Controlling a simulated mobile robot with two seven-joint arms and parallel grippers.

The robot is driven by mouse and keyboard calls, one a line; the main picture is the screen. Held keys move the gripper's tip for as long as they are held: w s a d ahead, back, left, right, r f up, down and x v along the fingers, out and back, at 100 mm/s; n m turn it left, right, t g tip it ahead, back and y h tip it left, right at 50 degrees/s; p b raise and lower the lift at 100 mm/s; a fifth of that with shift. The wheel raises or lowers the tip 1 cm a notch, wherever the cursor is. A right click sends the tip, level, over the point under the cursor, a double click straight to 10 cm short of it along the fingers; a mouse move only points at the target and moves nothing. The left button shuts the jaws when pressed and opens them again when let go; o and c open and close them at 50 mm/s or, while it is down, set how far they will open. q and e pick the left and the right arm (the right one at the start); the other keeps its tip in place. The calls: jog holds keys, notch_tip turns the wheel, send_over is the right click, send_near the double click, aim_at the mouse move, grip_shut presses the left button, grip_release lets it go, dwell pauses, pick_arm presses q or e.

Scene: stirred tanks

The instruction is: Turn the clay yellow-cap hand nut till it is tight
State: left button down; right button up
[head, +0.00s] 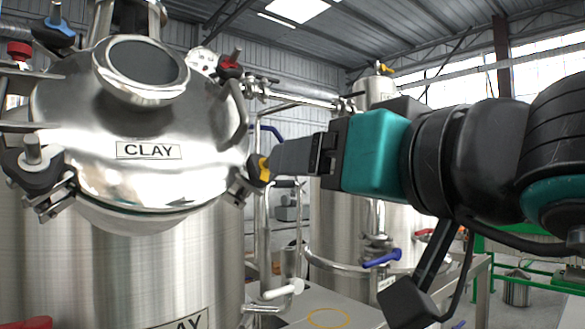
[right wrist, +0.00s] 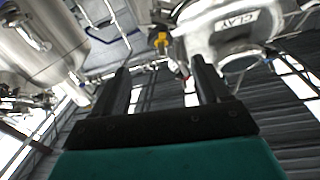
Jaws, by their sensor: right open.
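The clay tank (head: 75,275) stands at the left in the head view, with a domed steel lid (head: 200,150) labelled CLAY. The yellow-cap hand nut (head: 264,169) is at the lid's right edge, partly hidden by my right gripper (head: 276,160). In the right wrist view the yellow cap (right wrist: 161,40) shows just beyond the tips of my open right gripper (right wrist: 160,66), roughly centred between the two fingers. No contact with the nut can be made out. My left gripper is out of view.
A second steel tank (head: 330,215) stands behind my right arm. A grey bench top (head: 325,305) lies below the gripper.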

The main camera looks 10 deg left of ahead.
aim_at(262, 170)
jog(key=p+x, duration=0.2)
jog(key=x, duration=0.9)
jog(key=shift+s+f, duration=0.1)
jog(key=shift+c, duration=0.3)
jog(key=c, duration=1)
